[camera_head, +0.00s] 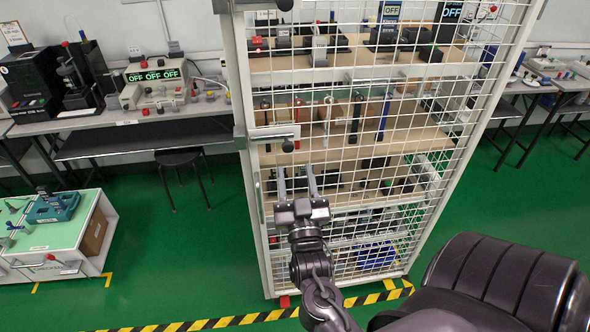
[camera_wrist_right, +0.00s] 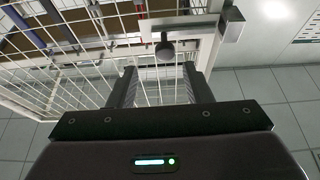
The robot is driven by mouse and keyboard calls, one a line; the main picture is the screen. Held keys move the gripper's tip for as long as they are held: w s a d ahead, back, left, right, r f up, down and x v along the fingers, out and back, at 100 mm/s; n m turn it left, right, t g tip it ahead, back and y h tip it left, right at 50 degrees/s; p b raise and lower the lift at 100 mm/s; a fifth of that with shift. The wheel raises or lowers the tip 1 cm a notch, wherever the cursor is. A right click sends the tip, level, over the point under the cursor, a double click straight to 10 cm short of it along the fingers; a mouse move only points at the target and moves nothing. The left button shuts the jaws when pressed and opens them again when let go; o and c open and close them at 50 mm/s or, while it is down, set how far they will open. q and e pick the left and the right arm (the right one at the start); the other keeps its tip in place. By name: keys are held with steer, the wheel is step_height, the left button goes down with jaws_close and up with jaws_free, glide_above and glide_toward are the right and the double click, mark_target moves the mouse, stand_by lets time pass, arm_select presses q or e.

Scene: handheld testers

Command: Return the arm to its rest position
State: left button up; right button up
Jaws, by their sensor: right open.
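My right gripper (camera_head: 296,182) is in front of the wire-mesh door (camera_head: 350,225) of a tall white cabinet in the head view. Its two fingers point up and are apart, with nothing between them. In the right wrist view my right gripper (camera_wrist_right: 158,85) also shows open and empty, with the mesh behind it. A dark knob on a latch (camera_wrist_right: 166,48) is just beyond the fingertips there. In the head view the latch knob (camera_head: 288,146) is above the fingers. Whether the fingers touch the mesh I cannot tell. My left gripper is not in view.
The cabinet's wooden shelves (camera_head: 400,120) hold several tools and devices behind the mesh. A bench (camera_head: 120,122) with instruments stands at the left, with a stool (camera_head: 180,158) before it. A low cart (camera_head: 60,240) is at the lower left. Green floor (camera_head: 190,260) is clear between cart and cabinet.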

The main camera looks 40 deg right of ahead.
stand_by(0.3)
steer(key=w+a+f+n+g+y, duration=0.1)
steer(key=a+f+n+y, duration=0.2)
steer(key=f, duration=0.8)
steer(key=w+a+f+n+g+y, duration=0.15)
steer(key=a+f+y, duration=0.25)
steer(key=f, duration=0.6)
steer(key=s+a+f+n+g+y, duration=0.1)
steer(key=s+a+f+g+y, duration=0.15)
steer(key=f, duration=0.65)
steer(key=s+a+f+n+g+y, duration=0.1)
steer(key=s+a+f+g, duration=0.15)
steer(key=f, duration=0.65)
steer(key=s+a+f+n+g+y, duration=0.15)
steer(key=s+f+g, duration=0.35)
steer(key=s+f, duration=0.85)
steer(key=s+d+f+g, duration=0.1)
steer(key=s+f, duration=0.3)
steer(key=s, duration=0.5)
steer(key=s+d+f+g, duration=0.1)
steer(key=s+f+g, duration=0.3)
steer(key=s, duration=0.5)
steer(key=shift+d+f+n, duration=0.15)
steer(key=shift+n, duration=0.25)
steer(key=shift+g, duration=0.25)
